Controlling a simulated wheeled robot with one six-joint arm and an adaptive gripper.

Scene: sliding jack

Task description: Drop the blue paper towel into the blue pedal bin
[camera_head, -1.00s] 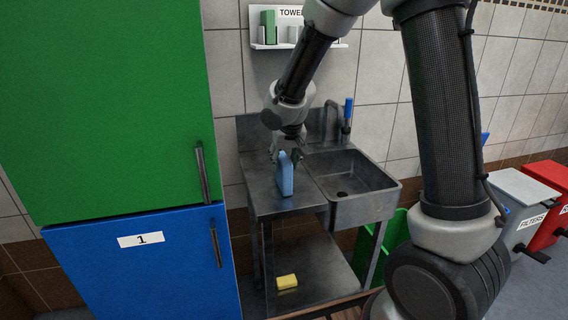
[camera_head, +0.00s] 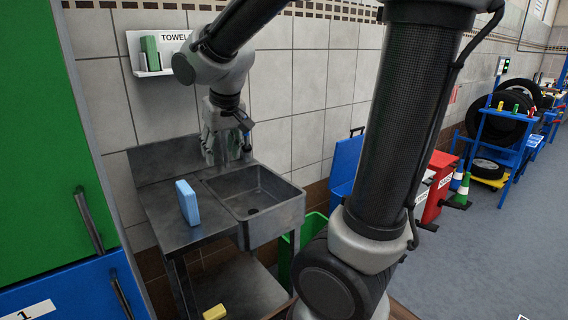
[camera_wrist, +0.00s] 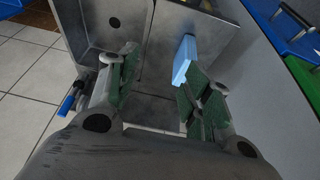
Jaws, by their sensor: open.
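The blue paper towel (camera_head: 187,202) is a light blue block standing upright on the metal counter, left of the sink. It also shows in the wrist view (camera_wrist: 184,60), beyond the right finger and close to it in the picture. My gripper (camera_head: 226,152) is open and empty, above the back of the sink and to the right of the towel. In the wrist view my gripper (camera_wrist: 165,92) has its green-padded fingers spread apart. A blue panel (camera_head: 345,165), which looks like part of the blue pedal bin, stands right of the sink, partly hidden by my arm.
The metal sink (camera_head: 250,199) adjoins the counter. A towel shelf (camera_head: 150,65) hangs on the wall above. A yellow sponge (camera_head: 215,312) lies on the lower shelf. A green bin (camera_head: 312,232) and a red bin (camera_head: 438,175) stand to the right. Open floor lies at far right.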

